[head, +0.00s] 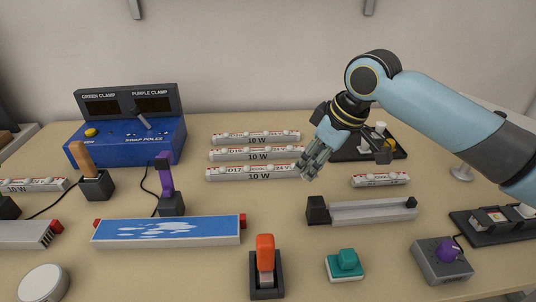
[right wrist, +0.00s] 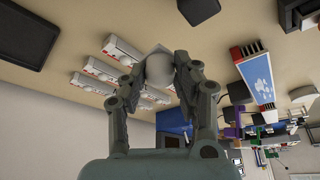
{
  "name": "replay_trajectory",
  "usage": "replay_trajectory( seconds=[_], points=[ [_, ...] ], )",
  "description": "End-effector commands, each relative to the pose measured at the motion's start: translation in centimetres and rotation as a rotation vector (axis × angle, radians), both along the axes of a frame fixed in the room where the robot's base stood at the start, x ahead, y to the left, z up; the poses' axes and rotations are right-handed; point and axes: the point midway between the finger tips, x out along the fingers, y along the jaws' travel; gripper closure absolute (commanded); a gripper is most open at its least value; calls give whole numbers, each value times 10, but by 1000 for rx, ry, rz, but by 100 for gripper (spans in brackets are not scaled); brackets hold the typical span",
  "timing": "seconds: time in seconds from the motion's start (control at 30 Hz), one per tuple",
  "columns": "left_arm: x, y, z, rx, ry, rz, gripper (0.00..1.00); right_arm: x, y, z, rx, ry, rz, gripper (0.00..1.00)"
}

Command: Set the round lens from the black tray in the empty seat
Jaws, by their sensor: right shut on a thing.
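My right gripper (head: 311,170) hangs above the table in the head view, by the right ends of the white lamp strips. In the right wrist view its fingers (right wrist: 160,75) are shut on a pale round lens (right wrist: 159,64). In the head view the fingers hide the lens. The black tray (head: 345,155) lies behind the gripper and forearm, with small white pieces and a yellow piece on it. I cannot make out the empty seat. My left gripper is not in view.
A short strip (head: 380,180) lies right of the gripper. A grey channel fixture (head: 372,212) with black ends stands in front. The blue clamp console (head: 128,130), a blue-and-white panel box (head: 168,230) and an orange-handled switch (head: 265,258) stand left and front.

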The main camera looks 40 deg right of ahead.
Motion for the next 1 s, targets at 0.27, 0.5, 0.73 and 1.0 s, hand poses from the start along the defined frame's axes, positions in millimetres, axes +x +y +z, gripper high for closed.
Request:
replay_trajectory(
  seconds=[0.27, 0.5, 0.73, 1.0],
  points=[
    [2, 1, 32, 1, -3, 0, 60, 6, -63, 32, 15, -8, -110, 88],
    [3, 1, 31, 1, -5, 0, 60, 28, -27, 6, 28, -11, -117, 88],
    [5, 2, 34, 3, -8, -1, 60, 55, 18, -25, 23, -9, -113, 88],
    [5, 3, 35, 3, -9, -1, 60, 64, 33, -45, 15, -6, -114, 88]
  ],
)
